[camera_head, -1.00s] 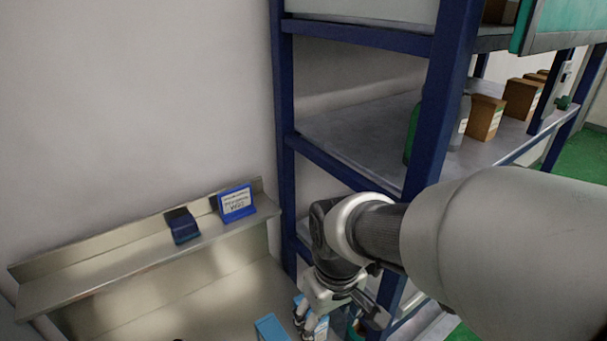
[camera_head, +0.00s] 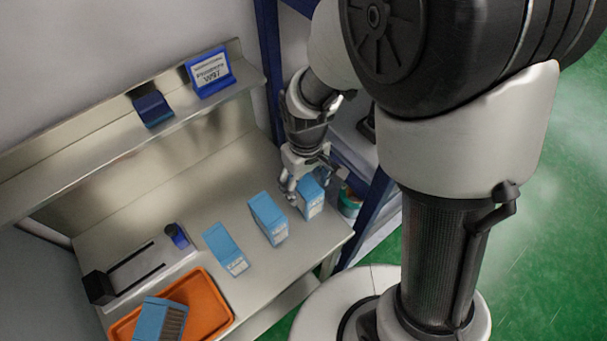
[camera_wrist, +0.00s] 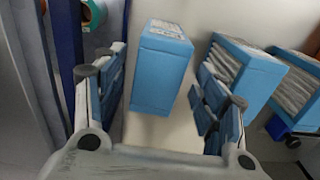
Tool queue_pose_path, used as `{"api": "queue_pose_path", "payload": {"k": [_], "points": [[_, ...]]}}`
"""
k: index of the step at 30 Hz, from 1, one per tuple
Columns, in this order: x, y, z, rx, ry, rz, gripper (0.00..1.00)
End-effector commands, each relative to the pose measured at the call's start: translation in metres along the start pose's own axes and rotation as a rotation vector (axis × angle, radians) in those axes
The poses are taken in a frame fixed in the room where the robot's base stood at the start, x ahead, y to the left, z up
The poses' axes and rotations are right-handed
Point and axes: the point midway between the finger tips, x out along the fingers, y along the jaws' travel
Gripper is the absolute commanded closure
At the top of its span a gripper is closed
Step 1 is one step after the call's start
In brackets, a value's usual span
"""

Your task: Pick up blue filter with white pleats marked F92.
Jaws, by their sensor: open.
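Several blue filters stand on the metal bench (camera_head: 190,215). The rightmost blue filter (camera_head: 311,197) is beside my gripper (camera_head: 298,183) in the head view. In the wrist view this blue filter (camera_wrist: 160,75) stands upright between the spread fingers of my open gripper (camera_wrist: 165,75), with gaps visible on both sides. A second blue filter (camera_head: 268,217) stands to its left; in the wrist view a neighbouring filter (camera_wrist: 245,70) shows white pleats. Another blue filter (camera_head: 225,250) is farther left. The filter labels are too small to read, so I cannot tell which is F92.
An orange tray (camera_head: 215,312) holds a blue filter (camera_head: 160,320). A grey and black device (camera_head: 140,270) is behind it. A ledge (camera_head: 100,150) carries a blue sign (camera_head: 208,72) and a dark blue block (camera_head: 152,108). A blue rack post (camera_head: 268,60) stands close to my arm.

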Motion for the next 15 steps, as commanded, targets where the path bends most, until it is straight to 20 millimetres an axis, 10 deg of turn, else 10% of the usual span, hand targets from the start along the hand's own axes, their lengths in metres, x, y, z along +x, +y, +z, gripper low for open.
{"api": "queue_pose_path", "payload": {"k": [15], "points": [[0.054, 0.001, -0.004, 0.0, -0.002, -0.001, 0.35]]}}
